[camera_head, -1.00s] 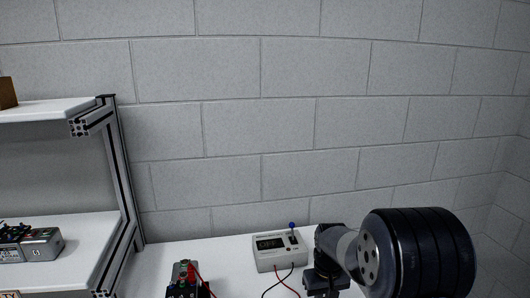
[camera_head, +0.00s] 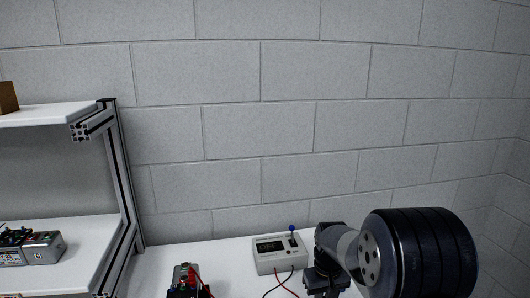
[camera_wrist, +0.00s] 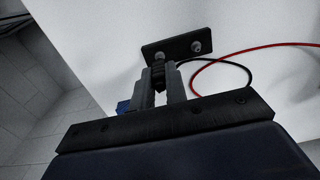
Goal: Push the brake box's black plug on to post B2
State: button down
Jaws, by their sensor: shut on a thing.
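In the wrist view, my gripper (camera_wrist: 159,88) is shut on a black ribbed plug (camera_wrist: 158,75). The plug is in front of the left of two metal posts on a dark plate (camera_wrist: 178,45). I cannot tell whether the plug touches that post. The right post (camera_wrist: 196,46) is bare. No post label can be read. In the head view, a light grey box (camera_head: 280,256) with a display stands on the table, with a red lead and a black lead at its front. My gripper's fingertips are out of the head view.
A dark device with a red lead (camera_head: 186,281) stands at the table's front left. A metal-framed shelf (camera_head: 118,180) holds grey boxes (camera_head: 42,247) at the left. In the wrist view, a black lead (camera_wrist: 240,67) and a red lead (camera_wrist: 255,47) curve to the right. A brick wall stands behind.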

jog(key=shift+r+p, duration=1.2)
jog(key=shift+r, duration=0.6)
